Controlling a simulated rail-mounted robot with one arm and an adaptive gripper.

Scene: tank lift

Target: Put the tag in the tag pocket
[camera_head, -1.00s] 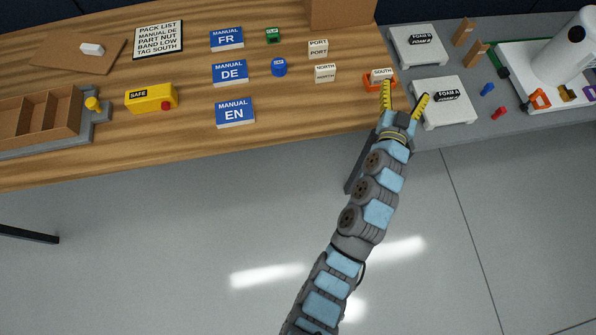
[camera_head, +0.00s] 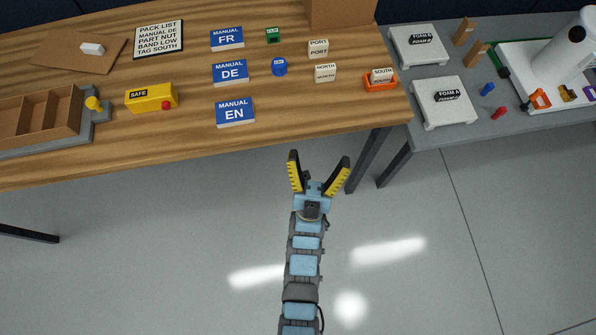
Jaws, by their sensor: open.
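A white tag marked SOUTH (camera_head: 383,75) sits in a small orange holder (camera_head: 380,86) near the right end of the wooden table. Two other white tags, marked PORT (camera_head: 318,48) and NORTH (camera_head: 325,73), stand to its left on the table. I cannot tell for certain whether the orange holder is the tag pocket. My gripper (camera_head: 319,163) is open and empty, out over the floor in front of the table's front edge, below and left of the SOUTH tag and apart from it.
Manuals FR (camera_head: 227,38), DE (camera_head: 230,72) and EN (camera_head: 235,112) lie mid-table. A pack list (camera_head: 158,39) reads TAG SOUTH. A yellow SAFE box (camera_head: 151,97) and a compartment tray (camera_head: 40,118) are at left. FOAM A (camera_head: 443,102) lies on the grey table.

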